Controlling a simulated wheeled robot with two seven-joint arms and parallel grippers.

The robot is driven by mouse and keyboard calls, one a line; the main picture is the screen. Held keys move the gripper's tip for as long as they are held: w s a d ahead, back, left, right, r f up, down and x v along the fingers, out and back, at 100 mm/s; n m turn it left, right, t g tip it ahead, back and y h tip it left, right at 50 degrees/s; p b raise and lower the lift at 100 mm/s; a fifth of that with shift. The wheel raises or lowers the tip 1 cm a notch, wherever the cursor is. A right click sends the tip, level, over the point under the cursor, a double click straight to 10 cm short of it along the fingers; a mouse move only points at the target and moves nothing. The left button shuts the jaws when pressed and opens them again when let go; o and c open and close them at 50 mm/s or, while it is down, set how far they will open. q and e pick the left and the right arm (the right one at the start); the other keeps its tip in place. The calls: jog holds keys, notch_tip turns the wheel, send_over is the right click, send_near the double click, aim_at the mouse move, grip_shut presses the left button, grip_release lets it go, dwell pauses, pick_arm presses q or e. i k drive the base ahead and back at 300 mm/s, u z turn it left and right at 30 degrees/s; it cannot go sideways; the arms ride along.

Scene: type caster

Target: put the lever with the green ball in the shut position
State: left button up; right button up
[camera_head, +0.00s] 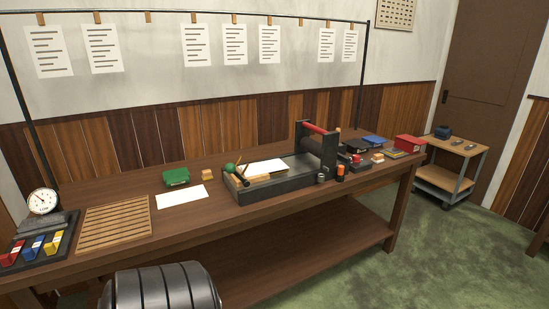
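The green ball (230,167) is at the left end of a dark machine (275,188) on the long workbench. A short black lever arm (241,177) slants down to the right, close beside the ball. The lever's joint is small, and I cannot tell its exact position. The machine has a low dark bed with a white sheet (263,167) on it and a raised black frame with a red bar (314,128) at its right. Neither of my grippers shows in this view.
Orange and red items stand right of the machine. A dark ribbed rounded form (165,290) fills the bottom edge.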

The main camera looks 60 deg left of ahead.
aim_at(230, 167)
jog(key=i, duration=1.1)
jog(key=u, duration=1.65)
